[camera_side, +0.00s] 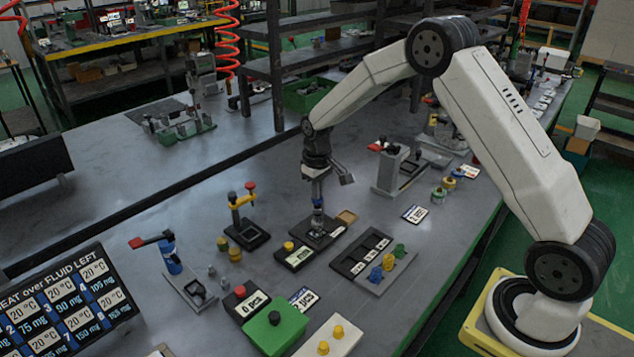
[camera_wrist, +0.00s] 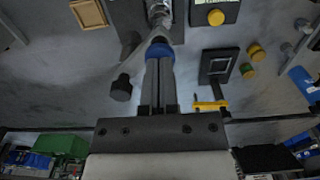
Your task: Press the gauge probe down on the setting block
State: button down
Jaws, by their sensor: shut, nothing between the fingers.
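My gripper (camera_side: 317,198) points straight down at the middle of the table. In the wrist view its two fingers (camera_wrist: 160,60) lie together, with nothing between them. Their tips are at a blue collar (camera_wrist: 160,48) on a silver upright part (camera_wrist: 160,12), which looks like the gauge probe. Whether the tips touch it is hard to tell. In the side view this silver part (camera_side: 317,222) stands over a dark base plate (camera_side: 304,231). The setting block cannot be told apart from the silver parts under my gripper.
A small black box with a yellow button (camera_side: 289,246) stands in front left of the dark plate. A yellow-handled clamp (camera_side: 240,200) is at left, a wooden tray (camera_side: 347,216) at right. A black rack (camera_side: 362,258) lies at front right, and a grey fixture (camera_side: 388,168) stands behind right.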

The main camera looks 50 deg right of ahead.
jog(key=shift+r, duration=1.55)
jog(key=shift+s+a+r, duration=0.1)
jog(key=shift+s+a+r, duration=0.1)
jog(key=shift+s+a, duration=0.05)
jog(key=shift+s, duration=0.05)
jog(key=s+a+r+t, duration=0.1)
jog(key=s+a, duration=0.2)
jog(key=s, duration=0.8)
jog(key=s+a+r+t, duration=0.1)
jog(key=s+a, duration=0.3)
jog(key=s, duration=0.6)
jog(key=shift+s+a+r+t, duration=0.25)
jog(key=shift+s+r+t, duration=0.05)
jog(key=shift+s+r, duration=0.1)
